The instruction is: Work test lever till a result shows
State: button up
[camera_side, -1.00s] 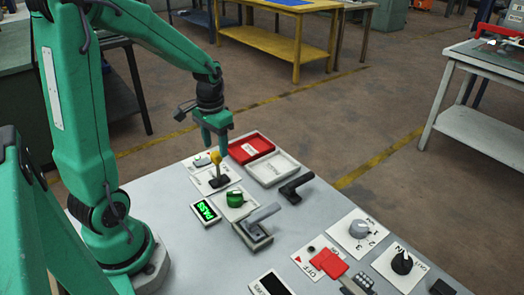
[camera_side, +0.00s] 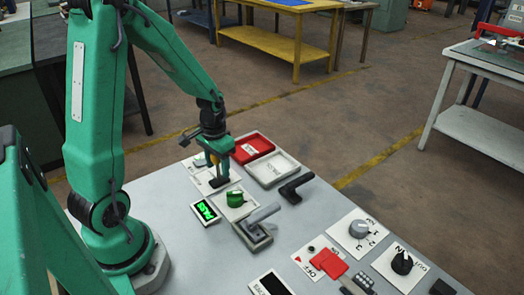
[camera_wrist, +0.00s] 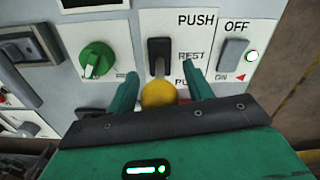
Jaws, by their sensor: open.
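My gripper (camera_wrist: 163,88) is open, one finger on each side of the knob, with visible gaps. In the side view my gripper (camera_side: 214,160) is low over the lever and hides most of the knob. The lever's dark lower part (camera_side: 221,182) shows below the fingers. A small display (camera_side: 206,210) in front of the lever is lit with green letters that look like PASS.
A green knob (camera_side: 235,198) and a grey lever handle (camera_side: 262,214) stand close by. Behind are a red tray (camera_side: 240,156) and a white tray (camera_side: 262,178). A grey switch (camera_wrist: 233,53) marked OFF and ON sits beside the lever plate.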

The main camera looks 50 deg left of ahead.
grip_shut()
jog(key=shift+w, duration=0.1)
jog(key=shift+w+f+g+h, duration=0.1)
jog(key=shift+w+g+h, duration=0.55)
jog(key=shift+g, duration=0.55)
jog(key=shift+w, duration=0.15)
